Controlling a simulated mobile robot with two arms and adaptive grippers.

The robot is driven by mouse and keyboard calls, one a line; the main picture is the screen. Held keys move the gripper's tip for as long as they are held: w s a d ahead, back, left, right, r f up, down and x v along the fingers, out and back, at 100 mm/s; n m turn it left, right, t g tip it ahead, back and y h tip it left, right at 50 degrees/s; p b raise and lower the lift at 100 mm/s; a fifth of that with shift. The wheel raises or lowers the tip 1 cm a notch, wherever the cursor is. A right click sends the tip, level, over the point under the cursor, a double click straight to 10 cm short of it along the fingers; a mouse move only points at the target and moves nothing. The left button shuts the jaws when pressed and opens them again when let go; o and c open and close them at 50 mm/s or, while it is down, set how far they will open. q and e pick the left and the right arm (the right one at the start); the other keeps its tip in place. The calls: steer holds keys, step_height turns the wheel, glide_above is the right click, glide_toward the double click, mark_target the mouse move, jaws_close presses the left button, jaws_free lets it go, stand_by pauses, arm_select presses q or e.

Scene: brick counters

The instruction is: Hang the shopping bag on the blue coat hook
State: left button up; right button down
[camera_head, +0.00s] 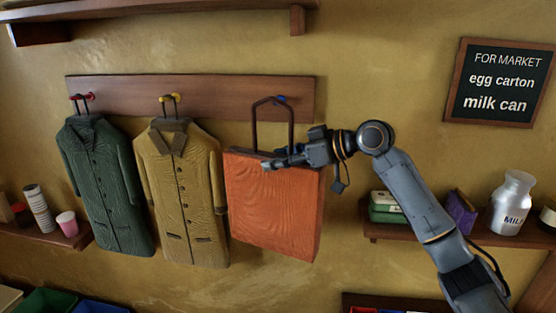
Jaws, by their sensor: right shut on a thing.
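The shopping bag (270,208) is a flat orange bag with a dark looped handle, held against the wall at the right of the coats. The top of its handle is at the blue coat hook (281,99); I cannot tell whether the loop is over the hook or in front of it. My right gripper (281,160) comes in from the right and is shut on the bag at its top edge, below the handle. The bag hangs slightly tilted. My left gripper is not in view.
The wooden hook board (215,97) also bears a red hook (89,97) with a green coat (105,185) and a yellow hook (171,97) with a tan coat (182,195). A right shelf (400,233) holds cartons and a milk can (511,203). A chalkboard (501,83) hangs above.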

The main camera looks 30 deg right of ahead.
steer(key=w+d+f+p, duration=0.1)
steer(key=w+d, duration=0.3)
steer(key=w, duration=0.1)
steer(key=shift+f, duration=0.15)
stand_by(0.7)
steer(key=shift+w, duration=0.1)
stand_by(0.4)
steer(key=shift+c, duration=2.1)
jaws_free()
steer(key=shift+f, duration=0.1)
steer(key=v, duration=1.2)
steer(key=shift+a, duration=0.1)
